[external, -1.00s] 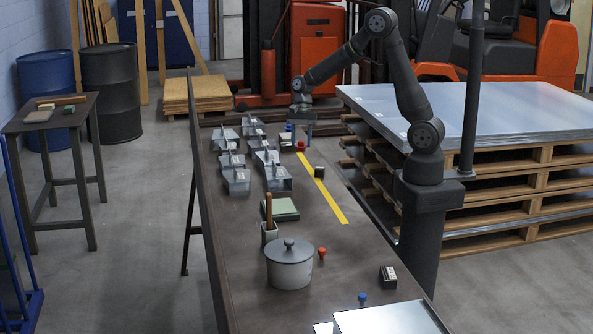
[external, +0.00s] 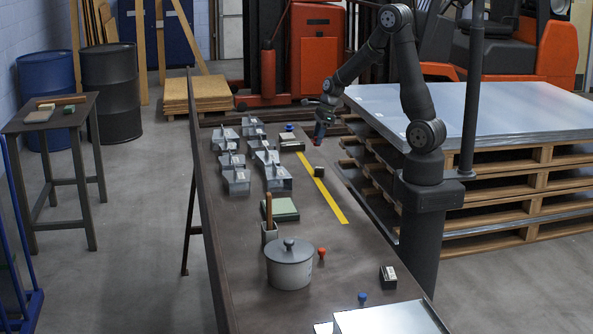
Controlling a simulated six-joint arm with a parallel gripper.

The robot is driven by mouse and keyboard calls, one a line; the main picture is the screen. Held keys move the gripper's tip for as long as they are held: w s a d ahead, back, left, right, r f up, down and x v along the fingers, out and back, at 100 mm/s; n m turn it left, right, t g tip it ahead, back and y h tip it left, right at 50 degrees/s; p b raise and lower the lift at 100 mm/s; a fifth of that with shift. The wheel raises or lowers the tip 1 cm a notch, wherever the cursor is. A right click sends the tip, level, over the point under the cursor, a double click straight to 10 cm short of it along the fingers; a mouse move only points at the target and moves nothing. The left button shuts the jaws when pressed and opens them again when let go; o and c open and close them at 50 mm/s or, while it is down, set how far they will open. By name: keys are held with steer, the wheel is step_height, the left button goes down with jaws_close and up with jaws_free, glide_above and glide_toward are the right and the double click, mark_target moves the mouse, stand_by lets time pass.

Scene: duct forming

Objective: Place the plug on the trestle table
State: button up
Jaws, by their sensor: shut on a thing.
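My gripper (external: 321,132) hangs above the far right edge of the long dark table (external: 237,240), pointing down. It is shut on a small red plug (external: 317,143), which is tiny in view and partly hidden by the fingers. I cannot tell the exact gap between the plug and the tabletop. An orange-red plug (external: 321,252) stands near the lidded pot, and a blue plug (external: 362,298) stands near the front. Another blue plug (external: 289,127) is at the far end.
Several sheet-metal duct pieces (external: 237,181) stand at the far left of the long table. A side table (external: 60,120) stands left. Pallets (external: 490,190) with metal sheets are right.

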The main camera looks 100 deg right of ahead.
steer(key=w+f, duration=0.1)
steer(key=w, duration=0.1)
steer(key=w+a+f, duration=0.1)
steer(key=w, duration=0.1)
steer(key=w+a+f, duration=0.1)
steer(key=w, duration=0.1)
steer(key=shift+f, duration=2.4)
steer(key=shift+f, duration=0.15)
steer(key=o, duration=0.9)
steer(key=shift+o, duration=0.2)
steer(key=v, duration=1.2)
steer(key=shift+s, duration=0.1)
